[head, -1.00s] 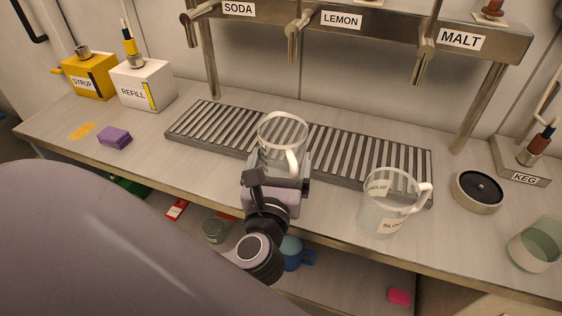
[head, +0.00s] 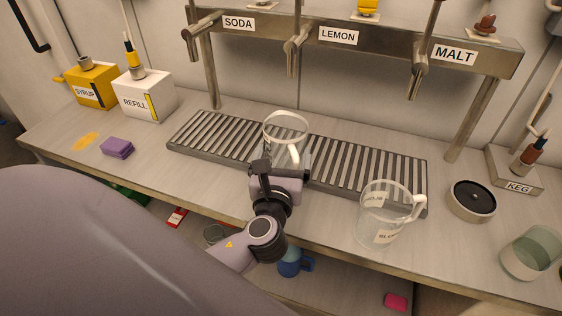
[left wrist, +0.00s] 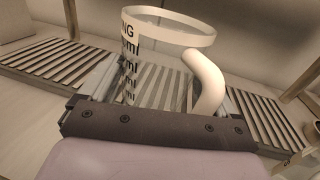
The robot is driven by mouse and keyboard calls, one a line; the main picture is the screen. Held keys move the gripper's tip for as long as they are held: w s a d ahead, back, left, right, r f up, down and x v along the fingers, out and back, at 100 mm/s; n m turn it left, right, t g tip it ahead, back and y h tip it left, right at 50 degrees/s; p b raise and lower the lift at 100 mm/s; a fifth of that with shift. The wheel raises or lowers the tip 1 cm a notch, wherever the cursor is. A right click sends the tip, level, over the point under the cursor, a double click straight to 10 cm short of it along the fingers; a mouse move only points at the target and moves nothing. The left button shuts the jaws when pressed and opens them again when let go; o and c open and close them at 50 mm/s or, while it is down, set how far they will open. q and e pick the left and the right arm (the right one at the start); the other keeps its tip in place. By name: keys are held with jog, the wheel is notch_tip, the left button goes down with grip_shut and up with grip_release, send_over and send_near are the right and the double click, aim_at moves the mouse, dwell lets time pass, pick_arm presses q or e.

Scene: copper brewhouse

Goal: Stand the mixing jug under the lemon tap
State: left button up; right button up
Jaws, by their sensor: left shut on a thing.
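The mixing jug (head: 285,131) is clear, with a white handle on its right. My left gripper (head: 282,162) is shut on it from the front. In the left wrist view the jug (left wrist: 150,62) stands upright between the fingers, with "NG" and several "ml" marks showing. The lemon tap (head: 293,58) hangs from the rail behind and above the jug, with its spout nearly in line with the jug's rim in the picture. The jug is over the slatted drip tray (head: 215,134). Its base is hidden by my gripper, so I cannot tell whether it touches the tray. My right gripper is out of view.
A second clear jug (head: 382,222), labelled, stands at the tray's front right. The soda tap (head: 190,42) and malt tap (head: 420,75) flank the lemon tap. A round black-topped dish (head: 473,200) and glass bowl (head: 531,250) stand right. A purple sponge (head: 117,148) lies left.

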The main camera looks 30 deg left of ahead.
aim_at(288, 134)
pick_arm(q)
jog(key=shift+x, duration=4.35)
jog(key=shift+f+b, duration=0.6)
jog(key=shift+f, duration=0.5)
jog(key=o, duration=1.1)
jog(key=shift+s+d+p, duration=0.2)
jog(key=shift+s+p, duration=0.1)
jog(key=shift+s, duration=0.15)
jog(key=v, duration=0.2)
jog(key=p+v, duration=0.1)
jog(key=v, duration=0.1)
jog(key=shift+s+a+r, duration=0.1)
jog(key=shift+s+a, duration=0.15)
jog(key=shift+a+v, duration=0.15)
jog(key=shift+v, duration=1.05)
jog(key=shift+a+v, duration=0.15)
jog(key=shift+v, duration=1)
jog(key=shift+s, duration=0.15)
